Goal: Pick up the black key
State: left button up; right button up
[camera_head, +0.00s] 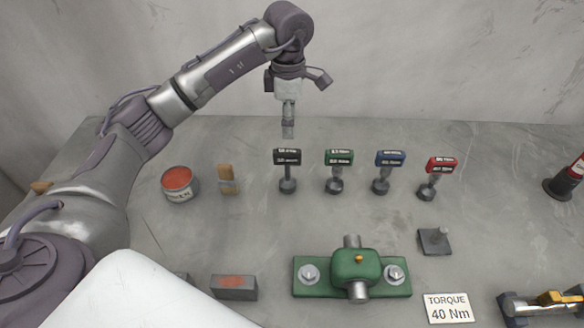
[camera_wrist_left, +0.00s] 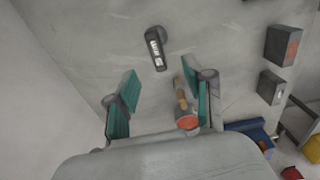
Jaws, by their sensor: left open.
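The black key (camera_head: 287,157) stands upright on the grey table, a black T-shaped handle with white lettering above a round grey foot. It is the leftmost in a row of keys. It also shows in the left wrist view (camera_wrist_left: 157,48), beyond the fingertips and roughly between them. My left gripper (camera_head: 288,131) points down above and behind the black key, apart from it. In the left wrist view its two teal-padded fingers (camera_wrist_left: 160,88) are spread with nothing held between them. My right gripper is in neither view.
Right of the black key stand a green key (camera_head: 339,158), a blue key (camera_head: 389,158) and a red key (camera_head: 440,165). Left are a wooden-handled piece (camera_head: 227,180) and an orange-filled can (camera_head: 180,186). A green fixture (camera_head: 352,270) and a torque sign (camera_head: 448,308) lie in front.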

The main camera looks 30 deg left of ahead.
pick_arm(q)
jog(key=p, duration=0.1)
send_over(288, 153)
notch_tip(288, 153, down, 5)
jog(key=shift+w+r, duration=0.1)
jog(key=shift+w, duration=0.05)
jog(key=shift+a+f, duration=0.1)
jog(key=shift+f, duration=0.45)
jog(key=f+p, duration=0.3)
jog(key=f, duration=0.1)
jog(key=shift+s+a+f, duration=0.1)
jog(key=shift+s, duration=0.15)
jog(key=shift+w+f, duration=0.1)
jog(key=shift+f, duration=0.35)
jog(key=shift+c, duration=0.3)
grip_shut()
